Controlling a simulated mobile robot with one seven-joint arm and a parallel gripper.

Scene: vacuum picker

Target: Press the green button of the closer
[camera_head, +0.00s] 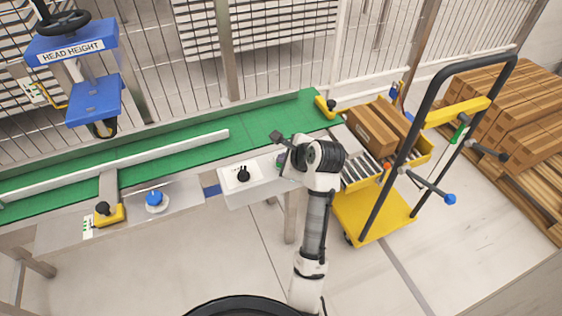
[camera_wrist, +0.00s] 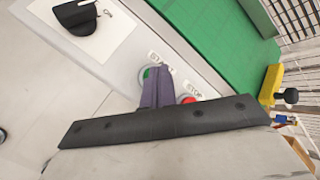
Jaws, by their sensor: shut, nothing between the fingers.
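The green button (camera_wrist: 148,73) is on the pale control panel (camera_wrist: 128,72) under a START label, and shows in the wrist view partly covered by my fingers. My gripper (camera_wrist: 158,72) is shut and empty, its purple fingertips over or right beside the green button. I cannot tell whether they touch it. The red button (camera_wrist: 188,100), by a STOP label, is just right of the fingers. In the head view the control panel (camera_head: 232,190) is at the front edge of the conveyor, and my gripper (camera_head: 281,161) is at its right end. The arm hides the buttons there.
A black rotary knob (camera_head: 243,174) stands on the panel, left of my gripper. Behind runs the green conveyor (camera_head: 190,145). A yellow cart (camera_head: 365,215) with cardboard boxes (camera_head: 372,128) stands close on the right. The blue head-height machine (camera_head: 95,100) is far left.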

